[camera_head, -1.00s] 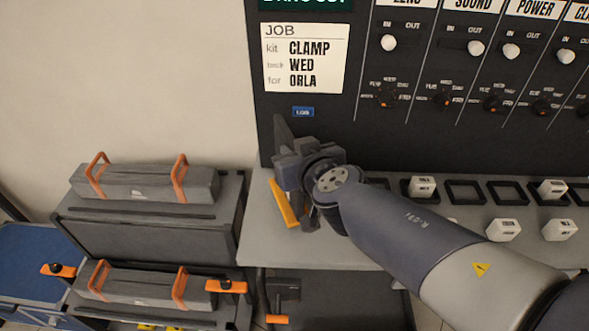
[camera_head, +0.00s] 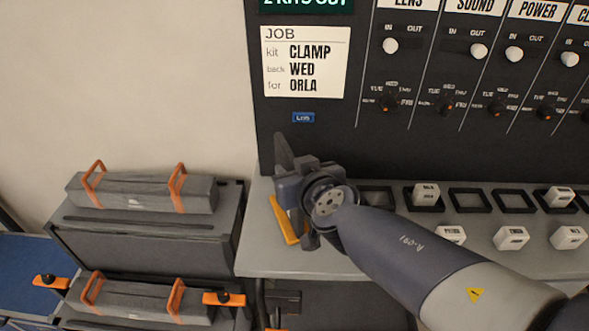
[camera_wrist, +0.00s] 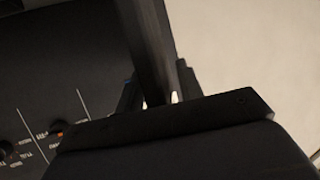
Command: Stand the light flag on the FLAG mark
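My gripper (camera_head: 287,187) is over the left end of the grey counter, close to the dark board. A dark, flat, pointed panel, which looks like the light flag (camera_head: 283,151), stands up from it. In the wrist view the panel (camera_wrist: 146,45) rises nearly edge-on between the dark fingers (camera_wrist: 155,98), which appear shut on it. The panel's lower part is hidden by the gripper. An orange bar (camera_head: 284,222) shows just below the gripper; I cannot tell whether it belongs to the held thing. I see no readable FLAG mark; the counter there is partly hidden.
The dark board (camera_head: 330,140) with switches and knobs rises behind the grey counter (camera_head: 280,262). White blocks (camera_head: 425,194) and square frames (camera_head: 470,199) lie right. Grey cases (camera_head: 140,192) with orange handles sit lower left. A small blue label (camera_head: 303,117) is above the gripper.

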